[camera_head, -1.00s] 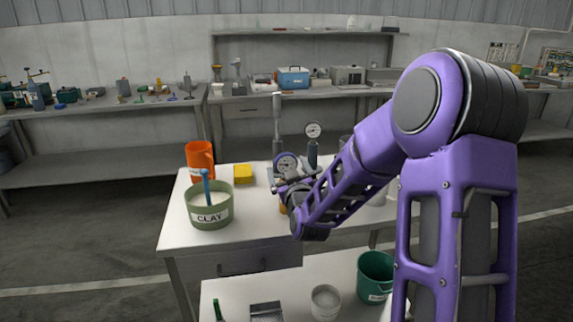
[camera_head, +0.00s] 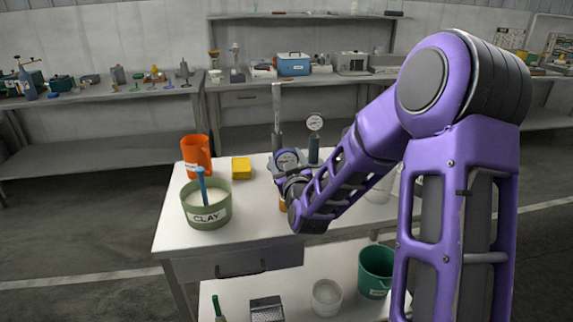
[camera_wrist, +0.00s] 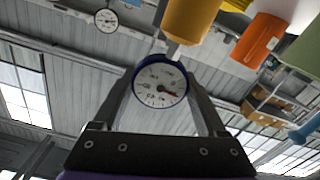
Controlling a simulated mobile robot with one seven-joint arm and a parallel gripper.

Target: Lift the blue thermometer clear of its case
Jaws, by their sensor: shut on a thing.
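The blue thermometer has a round white dial with a blue rim and shows in the wrist view (camera_wrist: 160,86); its dial is also in the head view (camera_head: 287,161), above the table's middle. My gripper (camera_wrist: 160,90) is shut on it, one finger at each side of the dial. In the head view my gripper (camera_head: 291,180) is partly hidden behind my own wrist.
A second dial gauge (camera_head: 315,123) stands in a dark holder close to the right. A tall grey post (camera_head: 277,115) stands just behind.

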